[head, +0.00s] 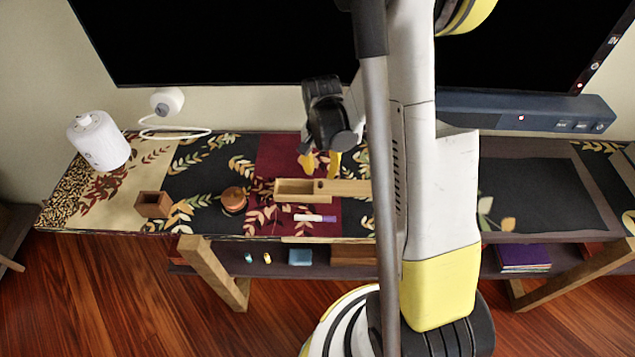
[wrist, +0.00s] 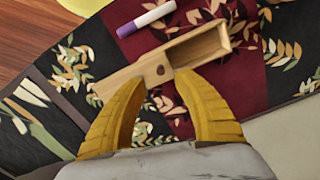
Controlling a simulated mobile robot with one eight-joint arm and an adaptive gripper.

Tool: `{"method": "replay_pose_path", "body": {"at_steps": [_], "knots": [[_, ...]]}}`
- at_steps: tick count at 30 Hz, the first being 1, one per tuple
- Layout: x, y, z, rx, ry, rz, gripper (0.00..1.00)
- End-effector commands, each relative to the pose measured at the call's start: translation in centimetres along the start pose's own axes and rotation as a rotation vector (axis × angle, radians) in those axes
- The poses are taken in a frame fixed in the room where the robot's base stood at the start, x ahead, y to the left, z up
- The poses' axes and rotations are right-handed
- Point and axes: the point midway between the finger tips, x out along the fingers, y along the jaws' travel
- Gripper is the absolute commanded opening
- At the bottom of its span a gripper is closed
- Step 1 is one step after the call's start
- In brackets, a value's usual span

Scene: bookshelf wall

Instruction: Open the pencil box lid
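The wooden pencil box (head: 296,198) lies on the dark red part of the runner. Its left end is uncovered in the head view and shows an empty-looking compartment, also seen in the wrist view (wrist: 201,47). The lid (head: 345,187) lies toward the right end, slid along the box; it has a small dark hole near its inner edge. The lid also shows in the wrist view (wrist: 128,82). My gripper (head: 321,168) is at the box's back side, its yellow fingers spread apart. In the wrist view its fingertips (wrist: 161,78) are close to the lid; contact is unclear.
A white marker with purple cap (head: 315,218) lies in front of the box. A white cylinder (head: 98,141) stands farther left. A black screen (head: 215,40) hangs behind. My arm hides the shelf's middle right.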

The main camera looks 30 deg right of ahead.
Motion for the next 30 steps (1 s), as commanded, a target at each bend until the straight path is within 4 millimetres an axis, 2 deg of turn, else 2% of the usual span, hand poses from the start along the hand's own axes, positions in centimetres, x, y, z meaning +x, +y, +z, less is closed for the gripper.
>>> {"method": "replay_pose_path", "body": {"at_steps": [1, 3, 9, 21, 23, 24, 25, 30], "knots": [[1.6, -0.1, 0.0, 0.0, 0.0, 0.0, 0.36], [2.9, -0.1, 0.0, 0.0, 0.0, 0.0, 0.36], [5.4, -0.1, 0.0, 0.0, 0.0, 0.0, 0.36], [6.0, -0.1, 0.0, 0.0, 0.0, 0.0, 0.35], [6.0, -0.1, 0.0, 0.0, 0.0, 0.0, 0.16], [6.0, -0.1, 0.0, 0.0, 0.0, 0.0, 0.04], [6.0, -0.1, 0.0, 0.0, 0.0, 0.0, 0.0], [6.0, -0.1, 0.0, 0.0, 0.0, 0.0, 0.0]]}}
